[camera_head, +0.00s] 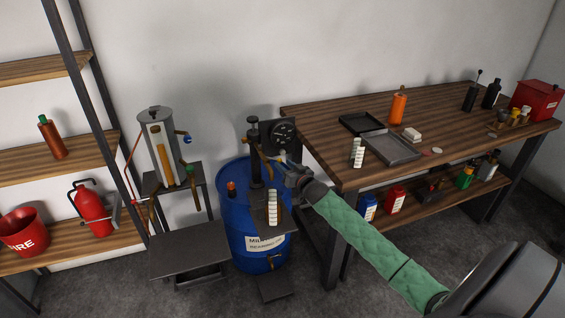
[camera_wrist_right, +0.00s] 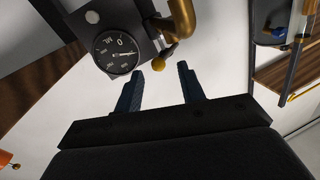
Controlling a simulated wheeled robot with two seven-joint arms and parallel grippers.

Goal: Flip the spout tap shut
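The brass spout (camera_wrist_right: 184,18) curves down beside the round dial gauge (camera_wrist_right: 117,50) in the right wrist view. A small brass tap lever with a round knob (camera_wrist_right: 158,64) sticks out below it. My right gripper (camera_wrist_right: 160,70) is open, with its two dark fingers apart and the knob close to their tips. Contact cannot be told. In the head view my right gripper (camera_head: 283,164) is beside the pump on the blue drum (camera_head: 238,225) and hides part of the spout. A white-labelled bottle (camera_head: 272,203) stands below the spout. My left gripper is not in view.
The wooden workbench (camera_head: 330,120) stands right of the drum, with trays, an orange bottle (camera_head: 398,108) and a red box (camera_head: 537,99). A glass-fronted metal tank (camera_head: 158,140) stands left on a dark stand. A shelf holds a fire extinguisher (camera_head: 92,208) at far left.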

